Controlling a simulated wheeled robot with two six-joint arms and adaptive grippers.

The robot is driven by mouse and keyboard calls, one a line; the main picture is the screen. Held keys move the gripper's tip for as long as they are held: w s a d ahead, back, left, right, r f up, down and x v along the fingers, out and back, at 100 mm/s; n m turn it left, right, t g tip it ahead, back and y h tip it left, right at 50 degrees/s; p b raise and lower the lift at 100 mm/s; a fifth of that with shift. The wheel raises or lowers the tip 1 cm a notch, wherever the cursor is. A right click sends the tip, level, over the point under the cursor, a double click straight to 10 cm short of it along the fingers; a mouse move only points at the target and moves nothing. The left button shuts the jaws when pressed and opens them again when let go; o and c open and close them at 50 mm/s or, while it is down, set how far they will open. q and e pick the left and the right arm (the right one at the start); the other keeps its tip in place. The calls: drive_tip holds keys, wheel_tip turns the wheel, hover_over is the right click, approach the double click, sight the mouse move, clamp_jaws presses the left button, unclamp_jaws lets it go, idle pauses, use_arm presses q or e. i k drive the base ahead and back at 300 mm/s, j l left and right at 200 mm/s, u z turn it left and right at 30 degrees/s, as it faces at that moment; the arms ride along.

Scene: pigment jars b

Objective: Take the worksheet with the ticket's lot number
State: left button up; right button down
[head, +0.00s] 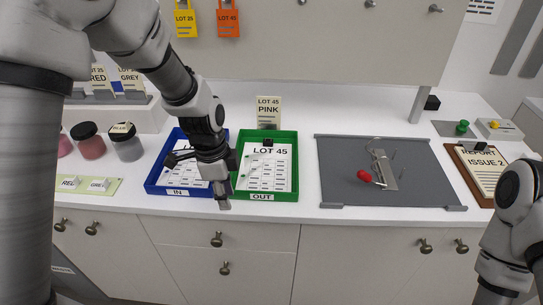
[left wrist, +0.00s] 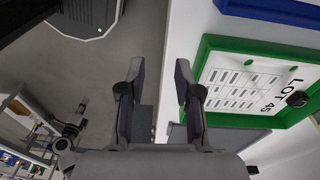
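A cream ticket reading LOT 45 PINK (head: 268,112) stands behind the green OUT tray (head: 294,167). A white worksheet headed LOT 45 (head: 265,173) lies in that tray, with a black clip at its top edge; it also shows in the left wrist view (left wrist: 240,88). The blue IN tray (head: 153,183) holds another white sheet (head: 187,174), its heading hidden by my left arm. My left gripper (head: 223,196) is at the front of the two trays, near the counter edge. In the left wrist view its fingers (left wrist: 157,88) are apart and empty, beside the green tray. My right gripper is out of view.
A grey mat (head: 340,170) with a red-handled tool lies right of the trays, then a REPORT ISSUE 2 clipboard (head: 486,170). Lidded jars (head: 127,145) stand left. LOT 25 (head: 185,20) and LOT 45 (head: 228,20) tags hang above. Counter is clear behind the mat.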

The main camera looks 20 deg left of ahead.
sight(267, 167)
drive_tip(key=i, duration=0.85)
